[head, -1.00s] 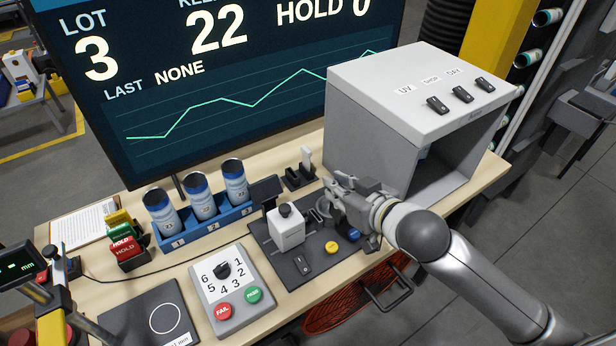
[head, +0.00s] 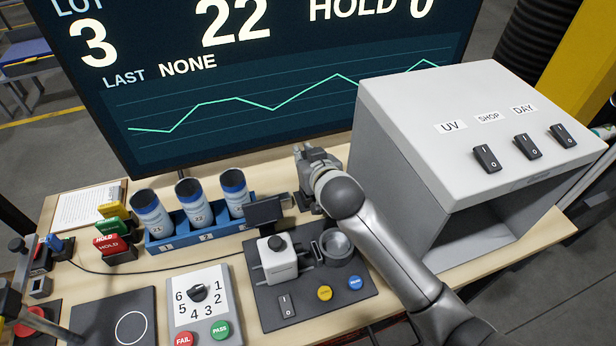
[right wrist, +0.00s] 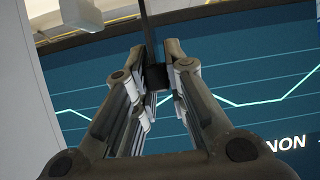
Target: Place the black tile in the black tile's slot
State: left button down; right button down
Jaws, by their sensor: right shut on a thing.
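My right gripper (head: 316,160) is behind the test fixture, in front of the screen and left of the grey light cabinet. In the right wrist view, which looks upside down, its fingers (right wrist: 155,85) are shut on the black tile (right wrist: 154,76), a thin dark piece seen nearly edge-on. The tile's far end runs to the top of that view. In the head view the gripper and arm hide the tile. The black tile's slot cannot be made out.
The grey cabinet (head: 400,130) with several switches stands close to my right arm. A blue rack (head: 205,230) with printed cans is to the left. The black fixture plate (head: 330,305) carries a white block (head: 278,262) and a round cup (head: 336,245). The large screen (head: 240,130) stands behind.

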jog(key=shift+f, duration=0.95)
notch_tip(320, 180, down, 3)
jog(key=shift+w+f+p, duration=0.1)
jog(key=shift+f+p, duration=0.1)
jog(key=shift+p, duration=0.25)
jog(key=shift+f, duration=0.2)
jog(key=shift+f, duration=0.2)
jog(key=c, duration=1.5)
grip_release()
jog(key=shift+o, duration=0.2)
jog(key=shift+r, duration=0.1)
